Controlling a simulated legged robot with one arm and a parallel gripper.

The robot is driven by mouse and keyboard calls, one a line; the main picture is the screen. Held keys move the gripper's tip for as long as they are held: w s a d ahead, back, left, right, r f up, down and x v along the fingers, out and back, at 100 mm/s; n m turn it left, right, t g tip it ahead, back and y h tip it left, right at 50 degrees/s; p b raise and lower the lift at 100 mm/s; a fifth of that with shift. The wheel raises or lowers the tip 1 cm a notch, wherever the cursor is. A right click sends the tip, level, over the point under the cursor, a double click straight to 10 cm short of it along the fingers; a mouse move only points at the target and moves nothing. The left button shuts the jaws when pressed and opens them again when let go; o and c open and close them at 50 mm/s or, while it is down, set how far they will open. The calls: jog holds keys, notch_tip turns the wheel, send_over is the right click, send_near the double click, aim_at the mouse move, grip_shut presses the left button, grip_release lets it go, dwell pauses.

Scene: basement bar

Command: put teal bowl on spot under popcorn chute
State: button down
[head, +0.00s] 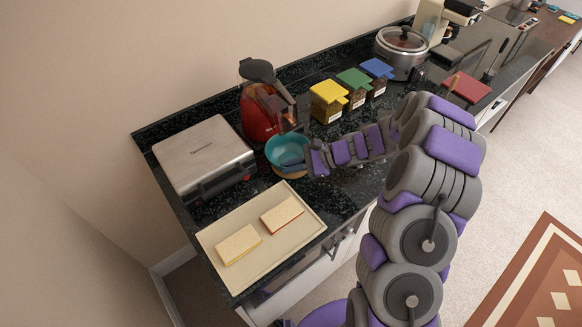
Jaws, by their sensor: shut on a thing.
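The teal bowl (283,145) is upright just in front of the red popcorn machine (258,118), which has a dark top. My gripper (297,163) reaches in from the right and is shut on the bowl's near right side. A tan round spot (290,175) shows at the bowl's lower edge, mostly hidden by the bowl. I cannot tell whether the bowl touches it or is held a little above it.
A silver press (203,152) stands left of the bowl. A beige tray (240,262) with two sandwiches lies in front. Yellow (328,100), green (354,86) and blue-lidded (377,74) containers, then a slow cooker (402,48), stand to the right.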

jog(key=shift+d+r, duration=0.1)
jog(key=shift+d, duration=0.3)
jog(key=c, duration=1.6)
grip_release()
jog(key=shift+d, duration=0.3)
jog(key=o, duration=0.3)
jog(key=shift+o, duration=0.2)
jog(key=shift+a, duration=0.4)
jog(key=p+v, duration=0.3)
jog(key=v, duration=0.9)
jog(key=s+a+r+n+g+h, duration=0.2)
jog(key=s+a+r+n+h, duration=0.15)
jog(key=s+r, duration=0.4)
jog(key=s+a+r+n+g+h, duration=0.25)
jog(key=s+a+r+n, duration=0.2)
jog(key=s, duration=0.55)
jog(key=s+d+r+n+h, duration=0.1)
jog(key=s+d+n+h, duration=0.2)
jog(key=s, duration=0.6)
jog(key=s+d+r+n+t+h, duration=0.1)
jog(key=s+d+n+h, duration=0.2)
jog(key=s, duration=0.7)
jog(key=shift+d+r+h, duration=0.3)
jog(key=shift+d, duration=0.6)
